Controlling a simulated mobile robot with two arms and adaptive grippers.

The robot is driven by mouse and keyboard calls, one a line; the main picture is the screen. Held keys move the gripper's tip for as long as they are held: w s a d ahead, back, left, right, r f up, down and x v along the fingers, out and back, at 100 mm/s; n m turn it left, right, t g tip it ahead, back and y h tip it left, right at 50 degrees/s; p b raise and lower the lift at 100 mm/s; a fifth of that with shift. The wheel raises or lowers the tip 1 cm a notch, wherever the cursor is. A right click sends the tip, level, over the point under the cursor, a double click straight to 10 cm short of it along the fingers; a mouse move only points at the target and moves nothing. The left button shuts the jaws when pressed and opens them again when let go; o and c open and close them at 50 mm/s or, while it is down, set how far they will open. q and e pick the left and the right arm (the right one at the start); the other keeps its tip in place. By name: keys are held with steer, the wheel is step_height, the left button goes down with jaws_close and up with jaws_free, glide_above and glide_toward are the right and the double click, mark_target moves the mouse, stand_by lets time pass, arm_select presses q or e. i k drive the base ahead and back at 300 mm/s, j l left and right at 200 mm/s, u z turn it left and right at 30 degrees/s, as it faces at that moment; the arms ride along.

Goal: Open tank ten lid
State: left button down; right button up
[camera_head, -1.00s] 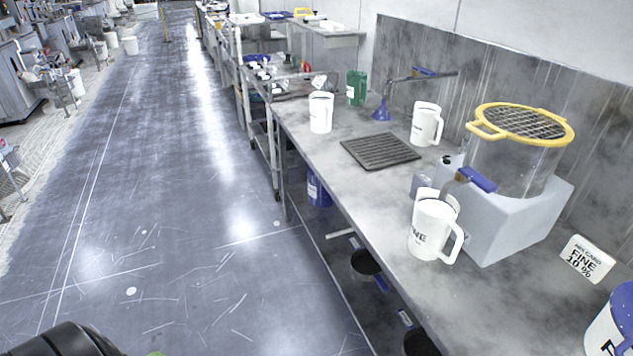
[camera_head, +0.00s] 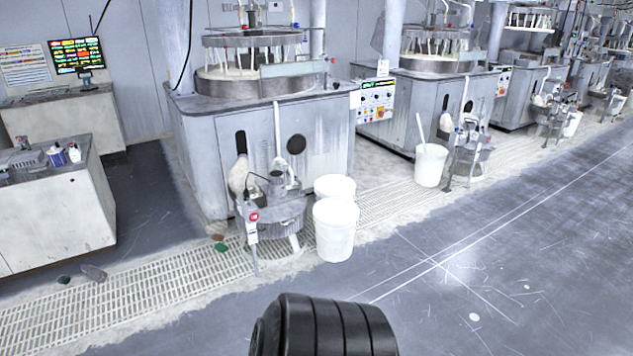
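No tank that I can read as number ten shows clearly. The nearest polishing machine (camera_head: 265,135) stands at centre left, with a round platen on top. A small round grey tank (camera_head: 272,212) stands at its front foot, with a red-marked post beside it. I cannot tell whether its top is a lid, or read a number. A similar tank (camera_head: 468,158) stands at the second machine (camera_head: 425,85). A black rounded part of my own arm shows at the bottom centre. Neither gripper's fingers are in view.
Two white buckets (camera_head: 336,230) stand right of the near tank, and another white bucket (camera_head: 431,165) stands farther right. A pale floor grating (camera_head: 130,310) runs along the machines. A grey counter (camera_head: 60,215) is at left. Open floor (camera_head: 480,270) lies at right.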

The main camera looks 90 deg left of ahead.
mark_target(279, 212)
steer(key=u, duration=3.05)
steer(key=i+u, duration=0.15)
steer(key=u, duration=0.2)
steer(key=i+l+u, duration=0.1)
steer(key=u, duration=0.25)
